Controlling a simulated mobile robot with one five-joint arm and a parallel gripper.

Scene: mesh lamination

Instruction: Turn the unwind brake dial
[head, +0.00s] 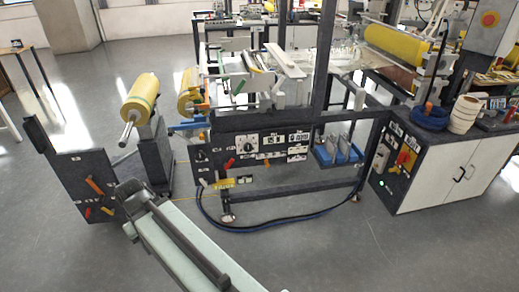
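The machine's black front panel (273,158) carries a pale dial plate (247,143) with a dark round centre, plus small white labels and switches. A smaller black panel (202,155) to its left bears another small round control. The labels are too small to read, so I cannot tell which control is the unwind brake dial. A yellow roll (141,97) sits on a shaft to the left of these panels. My pale green arm reaches up from the bottom edge towards the left, ending in front of the low left panel. I cannot make out my gripper's fingers.
A low black panel (82,180) with orange and red handles stands at the left. A blue rack (338,152) hangs right of the main panel. A white cabinet (455,178) stands at the right. Dark hoses loop to the floor below the machine; the front floor (335,250) is clear.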

